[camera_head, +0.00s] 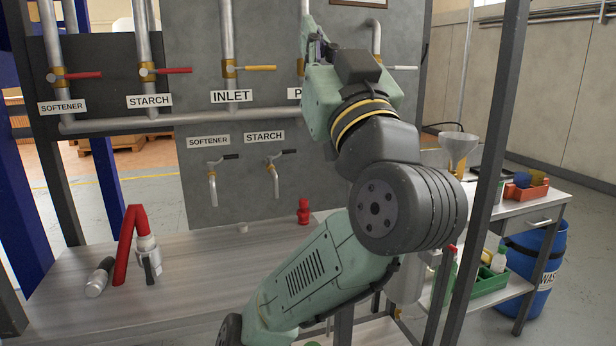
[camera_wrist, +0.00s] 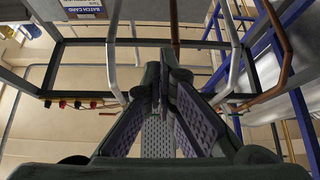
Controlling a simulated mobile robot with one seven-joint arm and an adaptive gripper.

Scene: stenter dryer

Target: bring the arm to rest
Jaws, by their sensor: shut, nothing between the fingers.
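My arm rises from the lower middle of the head view, bends at the elbow and reaches up in front of the grey valve panel (camera_head: 190,105). My gripper (camera_head: 312,32) points up at the top of the panel, covering part of a pipe and of a label beginning with P. In the wrist view my gripper (camera_wrist: 166,75) shows its two dark padded fingers meeting at the tips, shut with nothing between them. Pipes and frame bars lie beyond the fingertips; whether any touches them I cannot tell.
Red and yellow valve handles line the panel, including the INLET handle (camera_head: 261,68). A grey bench (camera_head: 190,270) holds a red hose (camera_head: 125,245) and a small red object (camera_head: 303,211). A dark post (camera_head: 478,170) stands right of my arm, near a funnel (camera_head: 458,146) and blue bin (camera_head: 540,262).

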